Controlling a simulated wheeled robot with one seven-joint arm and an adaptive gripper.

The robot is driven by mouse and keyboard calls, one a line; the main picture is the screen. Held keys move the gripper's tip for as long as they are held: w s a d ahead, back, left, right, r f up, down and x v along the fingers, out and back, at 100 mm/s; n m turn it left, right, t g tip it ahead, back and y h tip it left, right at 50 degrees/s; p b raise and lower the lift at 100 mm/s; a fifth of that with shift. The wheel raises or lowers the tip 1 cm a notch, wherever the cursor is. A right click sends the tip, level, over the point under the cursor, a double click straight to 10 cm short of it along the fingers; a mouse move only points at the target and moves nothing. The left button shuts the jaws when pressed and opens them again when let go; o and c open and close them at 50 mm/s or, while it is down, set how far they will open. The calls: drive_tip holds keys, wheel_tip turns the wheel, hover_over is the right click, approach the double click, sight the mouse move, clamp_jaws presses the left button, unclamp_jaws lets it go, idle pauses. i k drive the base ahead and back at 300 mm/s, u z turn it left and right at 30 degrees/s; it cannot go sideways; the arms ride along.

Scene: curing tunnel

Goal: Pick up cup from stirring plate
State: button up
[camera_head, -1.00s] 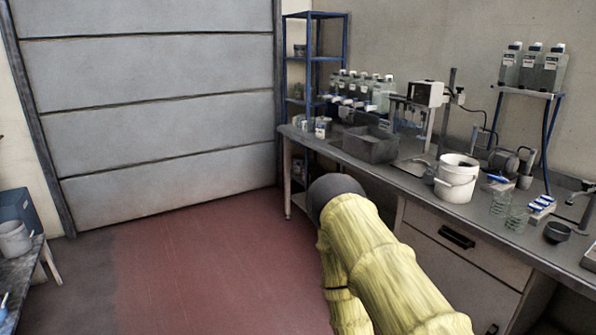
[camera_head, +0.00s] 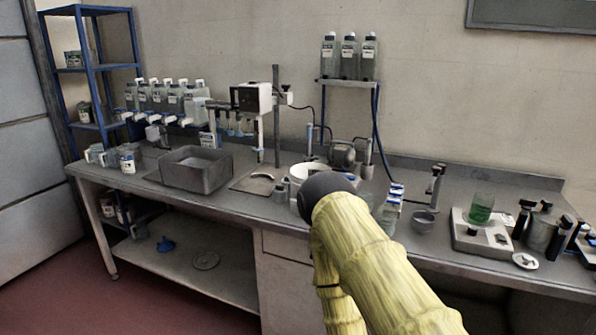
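A clear cup with green liquid (camera_head: 480,208) stands upright on the stirring plate (camera_head: 463,236), a light, flat unit with a dark knob at its front. Both are on the right part of the workbench. My arm, in a yellow sleeve with a dark rounded joint, rises from the bottom centre in front of the bench, well left of the cup. My gripper does not show in this view, so its fingers cannot be seen.
A long grey workbench (camera_head: 520,187) runs along the wall. Dark-handled tools and a metal container (camera_head: 540,236) crowd the plate's right side. A small grey bowl (camera_head: 424,219) stands to its left. A grey bin (camera_head: 195,172) and a white bucket (camera_head: 306,168) stand farther left.

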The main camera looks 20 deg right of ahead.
sight(482, 206)
drive_tip(key=z, duration=0.8)
drive_tip(key=i, duration=0.7)
drive_tip(key=z, duration=0.65)
